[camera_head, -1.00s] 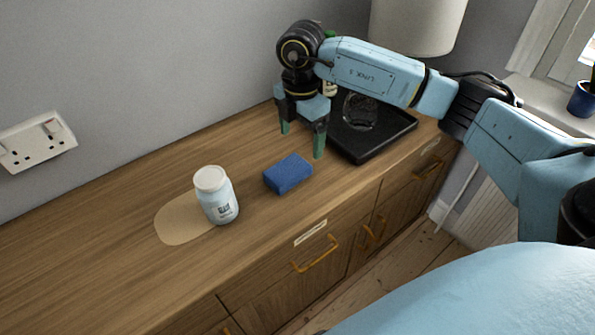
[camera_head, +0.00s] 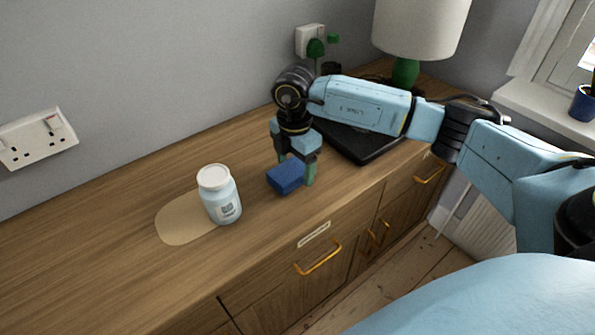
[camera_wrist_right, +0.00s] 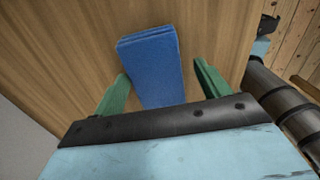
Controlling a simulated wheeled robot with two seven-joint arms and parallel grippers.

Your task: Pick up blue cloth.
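The blue cloth (camera_head: 286,178) is a folded block lying on the wooden cabinet top, to the right of a white jar. My right gripper (camera_head: 296,172) has come down over it, with one green finger at its right end and the other mostly hidden behind it. In the right wrist view the cloth (camera_wrist_right: 153,68) lies between the two green fingers of my right gripper (camera_wrist_right: 160,85). The fingers are spread, with a gap to the cloth on each side. My left gripper is not in view.
The white jar (camera_head: 220,196) stands on a pale oval patch (camera_head: 181,222) left of the cloth. A black tray (camera_head: 352,146) lies behind my right arm, near a lamp (camera_head: 407,72). The cabinet top's front edge is close to the cloth.

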